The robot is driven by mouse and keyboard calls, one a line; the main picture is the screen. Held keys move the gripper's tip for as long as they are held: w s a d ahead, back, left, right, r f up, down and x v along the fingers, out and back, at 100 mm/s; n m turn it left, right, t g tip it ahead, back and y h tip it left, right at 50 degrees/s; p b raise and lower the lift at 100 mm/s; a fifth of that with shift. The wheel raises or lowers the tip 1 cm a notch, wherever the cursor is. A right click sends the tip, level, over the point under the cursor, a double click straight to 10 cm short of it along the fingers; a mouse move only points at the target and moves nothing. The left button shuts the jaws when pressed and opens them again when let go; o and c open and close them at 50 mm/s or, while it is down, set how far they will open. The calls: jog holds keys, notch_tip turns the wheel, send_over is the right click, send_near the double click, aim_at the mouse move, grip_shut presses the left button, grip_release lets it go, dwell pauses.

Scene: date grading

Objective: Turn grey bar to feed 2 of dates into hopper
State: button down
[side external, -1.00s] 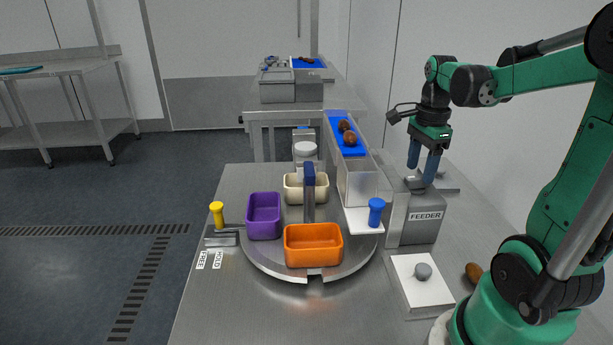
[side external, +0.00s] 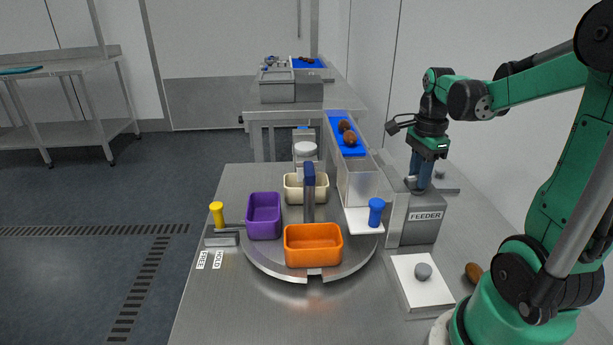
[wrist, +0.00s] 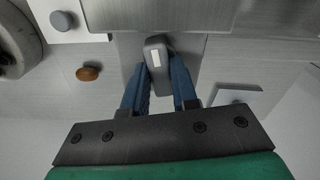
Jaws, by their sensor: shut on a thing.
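The feeder (side external: 422,222) is a grey box labelled FEEDER at the right of the turntable. The grey bar (wrist: 158,58), with a white mark on it, sits on top of the feeder in the wrist view. My gripper (side external: 421,188) is over the feeder's top, pointing down, its blue fingers shut on the grey bar; in the wrist view the fingers (wrist: 166,72) lie on either side of it. Two dates (side external: 348,134) lie on the blue chute (side external: 338,122) above the clear hopper (side external: 358,183). In the side view my fingers mostly hide the bar.
A turntable (side external: 270,262) carries orange (side external: 313,258), purple (side external: 250,236) and cream (side external: 293,196) bins. A yellow-knobbed lever (side external: 216,212) stands at the left by FREE and HOLD labels. A white plate with a grey knob (side external: 423,271) and a loose brown date (side external: 473,272) are in front of the feeder.

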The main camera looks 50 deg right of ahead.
jog(key=shift+n, duration=0.3)
jog(key=n, duration=0.5)
jog(key=shift+n, duration=0.3)
jog(key=n, duration=0.5)
jog(key=shift+n, duration=0.3)
jog(key=c, duration=0.7)
grip_release()
jog(key=shift+r, duration=2.85)
